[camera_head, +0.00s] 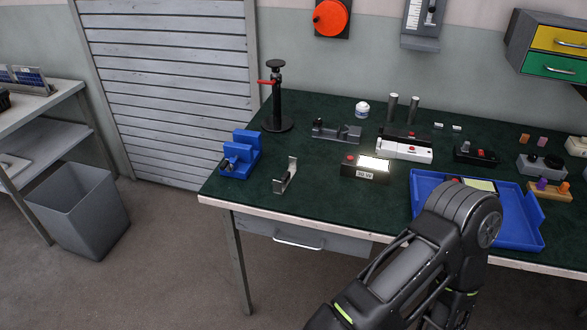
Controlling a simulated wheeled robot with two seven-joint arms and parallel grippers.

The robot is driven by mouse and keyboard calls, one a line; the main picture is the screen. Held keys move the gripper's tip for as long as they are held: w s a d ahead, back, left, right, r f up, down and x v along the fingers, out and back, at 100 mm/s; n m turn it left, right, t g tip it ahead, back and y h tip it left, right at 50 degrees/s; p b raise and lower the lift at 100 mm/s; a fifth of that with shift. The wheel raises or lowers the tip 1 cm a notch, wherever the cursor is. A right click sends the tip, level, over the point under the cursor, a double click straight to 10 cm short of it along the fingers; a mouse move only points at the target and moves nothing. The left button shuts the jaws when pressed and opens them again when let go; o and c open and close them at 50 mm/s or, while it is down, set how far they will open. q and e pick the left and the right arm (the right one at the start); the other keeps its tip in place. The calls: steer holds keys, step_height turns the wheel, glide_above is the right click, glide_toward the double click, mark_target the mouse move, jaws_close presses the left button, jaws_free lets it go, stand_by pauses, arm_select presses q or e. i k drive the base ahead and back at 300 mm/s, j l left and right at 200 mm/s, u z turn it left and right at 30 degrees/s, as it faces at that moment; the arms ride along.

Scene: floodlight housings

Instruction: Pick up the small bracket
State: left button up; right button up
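A small metal bracket (286,177) stands on the dark green bench top (250,206) near its front left corner. It is pale grey with an upright end and a low foot. It lies just right of the blue vise and nothing touches it. One of my black arms rises from the bottom at the right, with its bent joint over the front edge of the bench. Neither of my grippers shows in this view.
A blue vise (241,155), a black stand with a red lever (276,100) and a grey fixture (337,131) surround the bracket's area. A lit box (366,167) and a blue tray (421,184) lie to the right. Bare bench top lies between bracket and lit box.

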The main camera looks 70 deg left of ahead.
mark_target(280, 187)
steer(key=i+j, duration=0.65)
steer(key=j+u, duration=0.1)
steer(key=u, duration=2.85)
